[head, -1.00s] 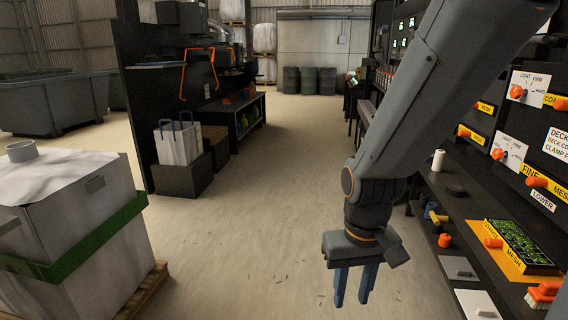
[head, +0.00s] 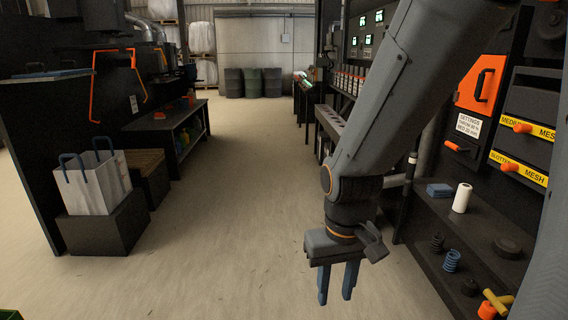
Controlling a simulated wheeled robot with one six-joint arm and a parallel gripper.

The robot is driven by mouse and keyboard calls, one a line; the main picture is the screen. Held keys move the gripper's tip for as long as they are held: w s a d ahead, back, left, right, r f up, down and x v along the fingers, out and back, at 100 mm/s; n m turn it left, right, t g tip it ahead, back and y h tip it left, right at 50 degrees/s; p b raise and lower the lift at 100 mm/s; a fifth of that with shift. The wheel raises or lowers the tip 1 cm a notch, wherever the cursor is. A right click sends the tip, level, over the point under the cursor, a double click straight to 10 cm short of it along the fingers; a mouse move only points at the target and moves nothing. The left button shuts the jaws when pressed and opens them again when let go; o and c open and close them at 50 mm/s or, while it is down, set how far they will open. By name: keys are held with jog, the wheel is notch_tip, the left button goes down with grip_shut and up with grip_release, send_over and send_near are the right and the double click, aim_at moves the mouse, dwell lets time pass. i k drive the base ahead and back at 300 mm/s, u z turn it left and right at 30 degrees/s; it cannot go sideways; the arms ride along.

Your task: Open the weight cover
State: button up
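My gripper (head: 337,286) hangs fingers down over the open floor of the aisle. Its two blue fingers are apart with nothing between them. No label reading "weight" can be made out. An orange panel (head: 475,85) with a black handle is on the dark machine wall at the right, above a white settings sign (head: 468,126). I cannot tell whether this panel is the weight cover. It looks closed. My gripper is left of the machine wall and well apart from it.
A dark shelf at the right holds a white roll (head: 462,198), a blue block (head: 439,190), springs (head: 452,260) and a yellow-handled tool (head: 497,302). Orange knobs and yellow mesh labels (head: 519,170) are above it. A workbench (head: 165,123) and a white bag (head: 95,182) are at the left. The middle aisle is clear.

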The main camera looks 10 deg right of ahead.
aim_at(477, 91)
jog(key=z, duration=0.85)
jog(key=i, duration=1.65)
jog(key=z, duration=0.95)
